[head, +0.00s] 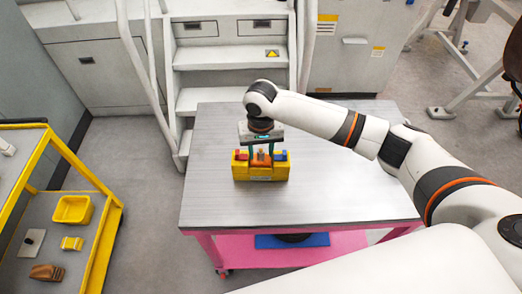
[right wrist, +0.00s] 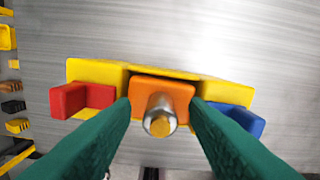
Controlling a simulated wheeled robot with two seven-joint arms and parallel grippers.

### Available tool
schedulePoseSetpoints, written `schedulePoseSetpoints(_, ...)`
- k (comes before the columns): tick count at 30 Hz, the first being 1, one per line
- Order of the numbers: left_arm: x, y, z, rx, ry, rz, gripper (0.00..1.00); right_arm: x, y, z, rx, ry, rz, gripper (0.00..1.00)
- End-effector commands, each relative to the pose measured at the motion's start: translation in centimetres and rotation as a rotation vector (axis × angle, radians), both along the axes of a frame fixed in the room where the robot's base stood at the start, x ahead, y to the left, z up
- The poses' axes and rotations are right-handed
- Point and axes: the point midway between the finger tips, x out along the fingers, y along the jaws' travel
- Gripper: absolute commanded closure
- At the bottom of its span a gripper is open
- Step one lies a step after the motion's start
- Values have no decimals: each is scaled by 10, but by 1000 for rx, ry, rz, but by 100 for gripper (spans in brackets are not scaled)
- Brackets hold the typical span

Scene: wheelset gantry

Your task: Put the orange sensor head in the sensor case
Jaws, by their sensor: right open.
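The yellow sensor case (head: 262,174) stands on the grey-topped table; it also shows in the right wrist view (right wrist: 110,70). The orange sensor head (right wrist: 146,85), with a metal cylinder on its front, sits in the middle of the case, between a red block (right wrist: 82,98) and a blue block (right wrist: 243,118). In the head view the orange head (head: 261,157) is partly covered by my gripper. My right gripper (head: 260,152) is open, its green fingers on either side of the orange head; I cannot tell whether they touch it. My left gripper is out of view.
The grey tabletop (head: 330,180) is clear around the case. A yellow-framed cart (head: 110,225) at the left carries a yellow bin (head: 72,209) and small items. White steps (head: 225,57) stand behind the table. A blue mat (head: 310,240) lies on the pink lower shelf.

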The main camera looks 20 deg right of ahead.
Motion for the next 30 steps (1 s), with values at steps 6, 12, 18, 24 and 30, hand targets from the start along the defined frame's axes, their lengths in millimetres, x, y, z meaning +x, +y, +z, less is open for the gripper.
schedulePoseSetpoints(6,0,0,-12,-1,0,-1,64,1,1,39,3,-7,1,59)
schedulePoseSetpoints(12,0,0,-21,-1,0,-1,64,1,1,82,2,-4,1,59)
schedulePoseSetpoints(18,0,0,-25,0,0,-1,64,1,0,108,2,-1,-1,59)
schedulePoseSetpoints(24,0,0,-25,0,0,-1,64,0,0,116,0,0,0,59)
schedulePoseSetpoints(30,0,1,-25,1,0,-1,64,0,0,115,0,0,0,59)
